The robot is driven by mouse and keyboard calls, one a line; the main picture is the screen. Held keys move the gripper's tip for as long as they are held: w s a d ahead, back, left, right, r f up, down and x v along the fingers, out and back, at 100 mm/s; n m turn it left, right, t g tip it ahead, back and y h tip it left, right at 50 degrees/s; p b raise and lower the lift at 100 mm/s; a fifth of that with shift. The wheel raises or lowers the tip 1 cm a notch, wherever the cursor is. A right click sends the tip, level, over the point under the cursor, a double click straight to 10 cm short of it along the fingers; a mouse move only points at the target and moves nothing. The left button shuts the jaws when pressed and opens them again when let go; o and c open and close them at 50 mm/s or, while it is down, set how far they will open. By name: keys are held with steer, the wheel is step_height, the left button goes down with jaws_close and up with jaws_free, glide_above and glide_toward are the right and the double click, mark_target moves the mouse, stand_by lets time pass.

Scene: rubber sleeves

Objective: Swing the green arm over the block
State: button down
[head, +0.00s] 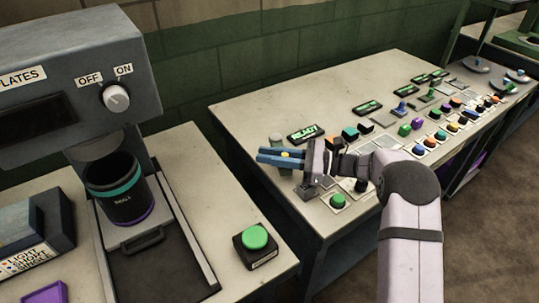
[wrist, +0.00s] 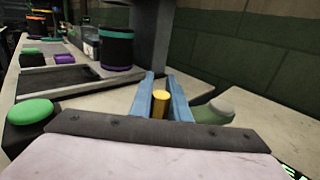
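My gripper (head: 264,154) reaches left over the near left corner of the long table, its two blue fingers on either side of a small yellow cylinder (head: 287,154). In the wrist view the yellow cylinder (wrist: 160,103) fills the gap between the fingers (wrist: 160,78) and appears held. A green piece with a grey rounded top (wrist: 213,110) stands just right of the fingers in the wrist view. It may be the grey-green post (head: 278,144) behind the fingers in the head view. I cannot tell whether it is the green arm. I cannot make out the block.
A green push button (head: 338,201) is below my gripper on the long table (head: 262,108), near a lit READY sign (head: 303,132). Several coloured blocks fill its right side. On the left table stand another green button (head: 255,238) and a machine holding a black cup (head: 119,190).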

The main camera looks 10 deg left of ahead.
steer(key=shift+d, duration=0.1)
steer(key=shift+w+d+r+n+g+h+b, duration=0.15)
steer(key=shift+d+n+g+b, duration=0.3)
steer(key=shift+d+n+g, duration=0.5)
steer(key=shift+w+d+f+n+g+h+b, duration=0.15)
steer(key=shift+d+n+g+b, duration=0.3)
steer(key=shift+g, duration=0.9)
steer(key=shift+a+r, duration=0.1)
steer(key=shift+r, duration=0.05)
steer(key=c, duration=1.7)
jaws_free()
steer(key=shift+o, duration=0.2)
steer(key=b+v, duration=0.1)
steer(key=v, duration=0.4)
steer(key=shift+b+v, duration=0.3)
steer(key=shift+v, duration=0.85)
